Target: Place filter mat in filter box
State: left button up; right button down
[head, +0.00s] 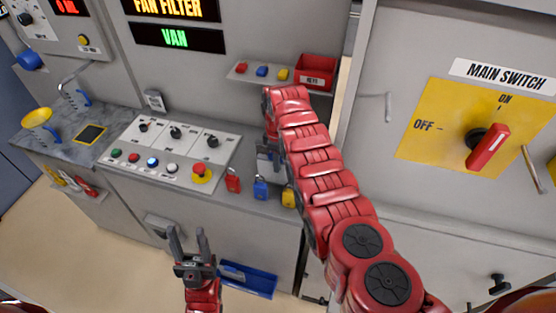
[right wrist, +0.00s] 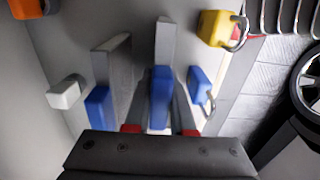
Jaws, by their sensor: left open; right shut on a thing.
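My right gripper (head: 267,158) is in front of the panel wall, just above the row of padlocks, partly hidden by my red right arm. In the right wrist view it is shut on a blue-and-grey bar-like piece (right wrist: 161,95), which I cannot identify. My left gripper (head: 188,242) is open and empty, low in front of the cabinet, left of a blue tray (head: 248,279). I cannot make out a filter mat or a filter box for certain.
A blue padlock (head: 260,188) and a yellow padlock (right wrist: 216,28) hang close to my right gripper. A switch panel (head: 172,148) is left of it. A shelf with a red bin (head: 317,71) is above. The main switch (head: 487,148) is at right.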

jog(key=shift+f, duration=0.1)
jog(key=c, duration=1.2)
grip_release()
jog(key=shift+f, duration=0.1)
jog(key=o, duration=0.4)
jog(key=shift+o, duration=0.2)
